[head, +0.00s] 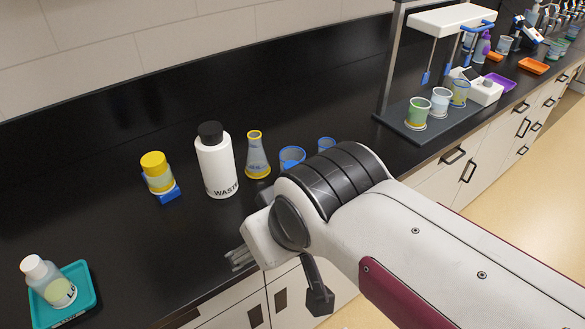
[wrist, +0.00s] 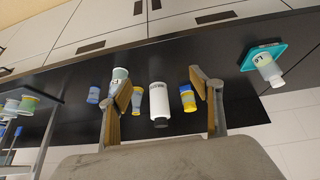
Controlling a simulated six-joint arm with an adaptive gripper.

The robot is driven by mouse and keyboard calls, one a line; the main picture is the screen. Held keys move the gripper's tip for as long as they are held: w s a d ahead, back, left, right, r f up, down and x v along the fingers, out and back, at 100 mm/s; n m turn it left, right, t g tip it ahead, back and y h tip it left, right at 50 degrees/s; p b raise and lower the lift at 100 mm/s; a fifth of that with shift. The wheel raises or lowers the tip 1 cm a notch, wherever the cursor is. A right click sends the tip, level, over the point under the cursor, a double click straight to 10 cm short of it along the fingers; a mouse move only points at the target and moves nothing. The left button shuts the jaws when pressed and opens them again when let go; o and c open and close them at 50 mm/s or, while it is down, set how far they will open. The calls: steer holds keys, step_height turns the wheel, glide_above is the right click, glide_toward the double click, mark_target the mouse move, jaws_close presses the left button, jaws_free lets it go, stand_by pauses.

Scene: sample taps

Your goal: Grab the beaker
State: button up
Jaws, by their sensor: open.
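A clear beaker with a blue rim (head: 291,155) stands on the black counter, its lower part hidden behind my arm in the head view. A smaller blue-rimmed vessel (head: 326,144) stands just behind it to the right. In the wrist view, a pale cup-like vessel (wrist: 120,73) shows beside my left finger, partly covered by it, and a blue one (wrist: 93,94) is further left. I cannot tell whether either is touched. My gripper (wrist: 159,84) is open, with a white bottle visible between its fingers; in the head view it is mostly hidden by my arm.
Near the beaker stand a yellow-rimmed flask (head: 256,160), a white waste bottle (head: 216,165) and a yellow-capped jar (head: 156,172). A teal tray (head: 77,285) holds another bottle at the left. More beakers (head: 440,100) stand on a dark stand at right. The left counter is mostly clear.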

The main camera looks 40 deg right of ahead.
steer(key=w+d+r+n+t+h, duration=0.1)
steer(key=w+d+r+n+t, duration=0.3)
steer(key=w+d, duration=0.6)
steer(key=w+d+r+m+t, duration=0.15)
steer(key=w+d+r, duration=0.45)
steer(key=w, duration=0.8)
steer(key=w+d+r+n+t+h, duration=0.15)
steer(key=w+d+r+t, duration=0.4)
steer(key=w, duration=0.65)
steer(key=w+d+f+n+g+y, duration=0.1)
steer(key=d+f+n+g+y, duration=0.45)
steer(key=f, duration=0.75)
steer(key=s+d+f+g+y, duration=0.1)
steer(key=s+d+f+y, duration=0.1)
steer(key=s+f+y, duration=0.2)
steer(key=s+d+f+n+g+y, duration=0.1)
steer(key=s+f+y, duration=0.3)
steer(key=s+f, duration=0.5)
steer(key=shift+s+d+f+g, duration=0.35)
steer(key=shift+f+g, duration=0.1)
steer(key=shift+g, duration=0.3)
steer(key=shift+w+n, duration=0.1)
steer(key=shift+n, duration=0.15)
steer(key=shift+x, duration=1.3)
